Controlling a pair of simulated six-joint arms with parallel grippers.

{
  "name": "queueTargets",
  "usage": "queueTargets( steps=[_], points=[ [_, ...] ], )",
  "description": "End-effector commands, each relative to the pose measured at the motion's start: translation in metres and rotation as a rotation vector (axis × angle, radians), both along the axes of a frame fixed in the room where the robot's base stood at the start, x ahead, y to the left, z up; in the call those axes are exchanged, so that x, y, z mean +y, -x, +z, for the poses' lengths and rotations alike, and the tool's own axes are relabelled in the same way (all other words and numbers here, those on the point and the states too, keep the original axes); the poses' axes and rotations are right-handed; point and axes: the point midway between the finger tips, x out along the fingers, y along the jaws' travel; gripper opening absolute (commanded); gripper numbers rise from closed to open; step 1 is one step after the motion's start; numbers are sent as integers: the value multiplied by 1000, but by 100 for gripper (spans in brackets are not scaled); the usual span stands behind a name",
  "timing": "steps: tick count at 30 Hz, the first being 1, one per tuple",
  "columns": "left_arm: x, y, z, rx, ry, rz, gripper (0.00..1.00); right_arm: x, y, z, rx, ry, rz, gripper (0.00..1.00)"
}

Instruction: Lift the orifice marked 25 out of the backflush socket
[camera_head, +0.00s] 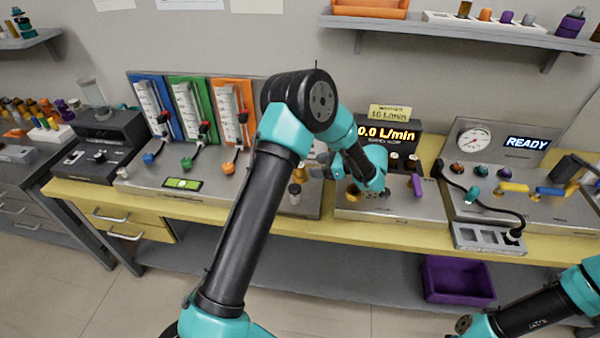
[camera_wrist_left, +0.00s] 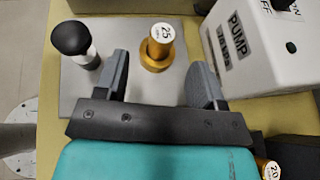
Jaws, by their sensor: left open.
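The orifice marked 25 (camera_wrist_left: 160,44) is a gold cylinder with a white numbered top. It stands on a grey metal plate (camera_wrist_left: 138,25) in the left wrist view, with a wider gold collar at its foot. My left gripper (camera_wrist_left: 161,64) is open, its two dark fingers on either side of the orifice with gaps on both sides. I cannot tell whether the fingertips are level with it. My right gripper is out of view.
A black-knobbed lever (camera_wrist_left: 72,40) stands close left of the left finger. A white pump box (camera_wrist_left: 245,48) stands to the right. Another orifice, marked 20 (camera_wrist_left: 268,168), shows at the lower right. A purple bin (camera_head: 458,280) sits below the bench.

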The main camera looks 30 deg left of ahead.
Motion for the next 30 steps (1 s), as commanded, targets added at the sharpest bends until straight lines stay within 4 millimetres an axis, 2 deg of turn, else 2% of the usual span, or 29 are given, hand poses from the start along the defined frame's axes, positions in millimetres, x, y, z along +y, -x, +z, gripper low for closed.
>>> queueTargets(
  steps=[3, 6, 19, 30],
  points=[
    [15, 3, -6, 0, -1, 2, 63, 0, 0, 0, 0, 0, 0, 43],
    [21, 4, -9, -1, -1, 0, 63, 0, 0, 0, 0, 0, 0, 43],
    [26, 4, -11, 0, -1, 1, 63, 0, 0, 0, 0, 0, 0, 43],
    [65, 9, -30, 0, 0, 1, 63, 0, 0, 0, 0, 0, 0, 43]
  ],
)
